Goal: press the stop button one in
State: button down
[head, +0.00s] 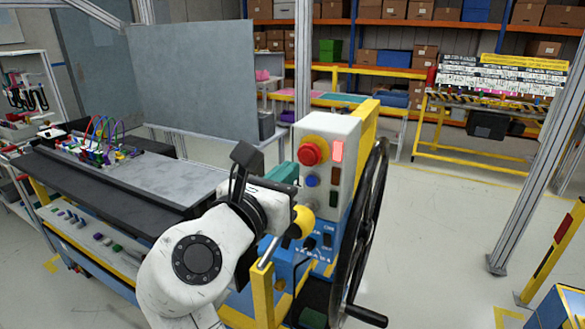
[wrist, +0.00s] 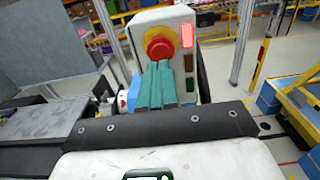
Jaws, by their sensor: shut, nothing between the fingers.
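The red stop button (head: 311,152) sits on a yellow ring on the upper face of the white control box (head: 345,128). In the wrist view the stop button (wrist: 158,47) is straight ahead, above the fingertips. My gripper (head: 287,174) has teal fingers, and they are shut and empty just left of and below the button in the head view. In the wrist view my gripper (wrist: 166,70) points at the box, with its tips overlapping the button's lower edge. I cannot tell whether they touch it.
A lit red lamp (head: 337,150) is right of the button. A blue button (head: 312,181) is below it. A large black handwheel (head: 360,235) stands right of the box. A grey workbench (head: 170,182) with coloured cables is at left. Open floor lies at right.

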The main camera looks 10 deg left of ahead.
jog(key=b+v, duration=0.1)
jog(key=v, duration=0.7)
jog(key=shift+s+b, duration=0.2)
jog(key=shift+b, duration=0.15)
jog(key=shift+f, duration=0.15)
jog(key=d+f+m+g+y, duration=0.1)
jog(key=d+f+m+g, duration=0.45)
jog(key=d+f, duration=0.7)
jog(key=d+f+m+g, duration=0.3)
jog(key=d+f+m, duration=0.6)
jog(key=f, duration=0.6)
jog(key=s+d+f+m+g+y, duration=0.2)
jog(key=s+d+f+m+g, duration=0.2)
jog(key=s+d+f+m, duration=0.5)
jog(key=s+d+f+m+g+y, duration=0.1)
jog(key=s+f+m, duration=0.3)
jog(key=s, duration=0.5)
jog(key=s+d+f+m+g+y, duration=0.2)
jog(key=s+d+f+m, duration=0.2)
jog(key=s, duration=0.6)
jog(key=shift+d+f+m, duration=0.3)
jog(key=shift+f+m, duration=0.25)
jog(key=shift+m, duration=0.1)
jog(key=shift+g, duration=0.25)
